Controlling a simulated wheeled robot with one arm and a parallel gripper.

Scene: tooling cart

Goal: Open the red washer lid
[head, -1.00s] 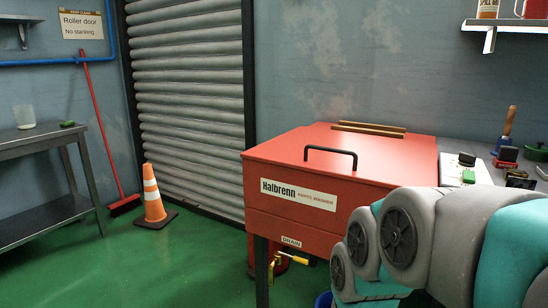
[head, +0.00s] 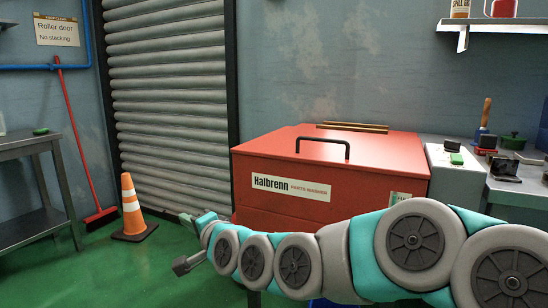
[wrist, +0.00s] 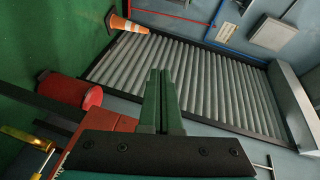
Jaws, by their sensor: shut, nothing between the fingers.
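The red parts washer (head: 350,190) stands in the middle of the head view, with its red lid (head: 310,143) down. A black bar handle (head: 322,145) sits at the lid's front edge. My gripper (head: 186,219) is at the left end of my arm, left of the washer's front corner and lower than the lid. It is apart from the handle. In the wrist view my gripper (wrist: 160,74) shows two green fingers shut together with nothing between them. A red part of the washer (wrist: 108,125) shows behind the gripper there. My arm hides the washer's lower front.
An orange cone (head: 130,208) and a red broom (head: 80,150) stand at left by a metal table (head: 35,142). A bench (head: 515,190) with small items stands right of the washer. A red container (wrist: 80,94) and yellow drain handle (wrist: 25,137) show in the wrist view.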

